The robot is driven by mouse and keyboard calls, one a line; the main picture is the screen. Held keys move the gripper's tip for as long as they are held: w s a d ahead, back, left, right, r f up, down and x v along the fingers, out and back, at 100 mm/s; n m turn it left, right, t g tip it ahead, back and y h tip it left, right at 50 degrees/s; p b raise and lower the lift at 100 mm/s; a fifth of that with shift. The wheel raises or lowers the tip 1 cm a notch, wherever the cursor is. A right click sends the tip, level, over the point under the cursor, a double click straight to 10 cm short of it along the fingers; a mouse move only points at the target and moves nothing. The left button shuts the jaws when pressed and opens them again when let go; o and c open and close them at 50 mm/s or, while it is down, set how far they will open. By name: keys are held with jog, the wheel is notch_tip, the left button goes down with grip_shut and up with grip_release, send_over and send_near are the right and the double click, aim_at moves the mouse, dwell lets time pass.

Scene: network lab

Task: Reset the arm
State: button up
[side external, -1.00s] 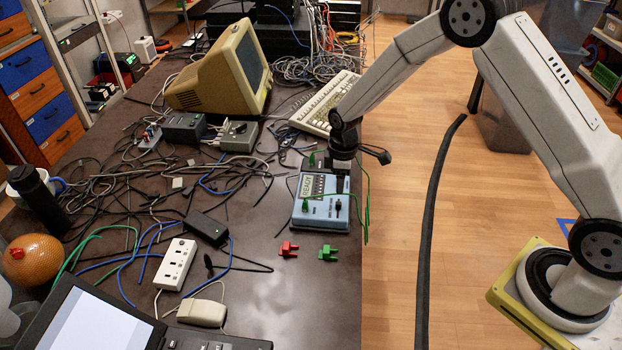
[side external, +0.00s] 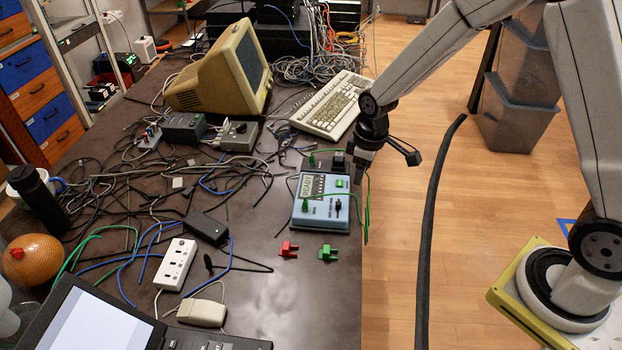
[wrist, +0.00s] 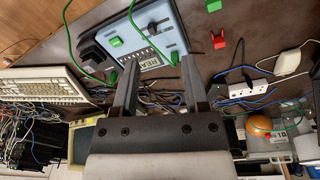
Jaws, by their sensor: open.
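My gripper (side external: 361,172) is open and empty, beside and above the back right corner of a light blue tester box. In the wrist view its two fingers (wrist: 157,72) stand apart with nothing between them. The blue tester box (side external: 316,219) lies on the dark table near its right edge, with READY on its display and a green wire plugged in. It also shows in the wrist view (wrist: 185,22), beyond the fingertips. The box's black block (side external: 338,160) shows at its back edge.
A red connector (side external: 288,249) and a green connector (side external: 327,253) lie in front of the box. A keyboard (side external: 330,106) and an old monitor (side external: 222,75) stand behind. Tangled cables cover the table's left. Open floor (side external: 395,250) lies right of the table.

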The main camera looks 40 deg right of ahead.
jog(key=s+r+m, duration=0.2)
jog(key=s, duration=0.4)
jog(key=s+r+m+t, duration=0.1)
jog(key=s+r+m, duration=0.2)
jog(key=s, duration=0.4)
jog(key=shift+s+r+t, duration=0.3)
jog(key=shift+r, duration=0.05)
